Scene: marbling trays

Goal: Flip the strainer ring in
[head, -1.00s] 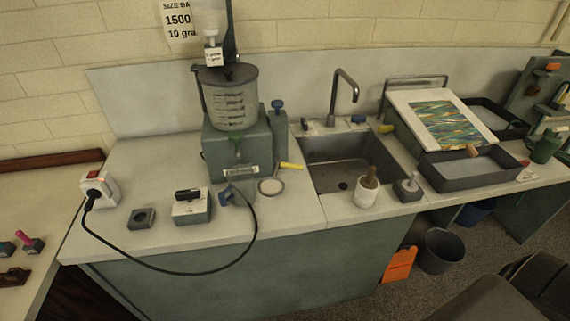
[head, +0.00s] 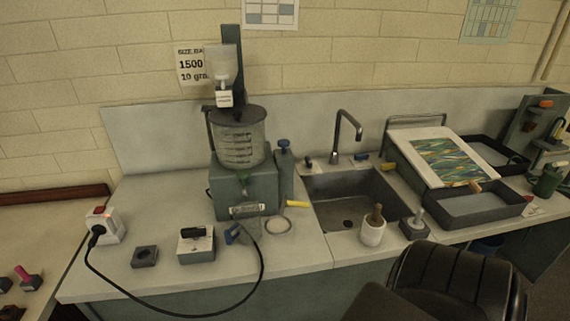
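The strainer ring (head: 279,226) is a pale, thin round ring. It is out to the front right of the green-grey mixer base (head: 246,188), low by the counter top; I cannot tell whether it touches the counter. A yellow handle (head: 297,204) is just above and right of it. Neither of my grippers is in view.
A switch box (head: 196,245), a small grey block (head: 144,257) and a lit plug socket (head: 103,226) stand farther left. The sink (head: 346,211) and a white pot (head: 373,230) are right.

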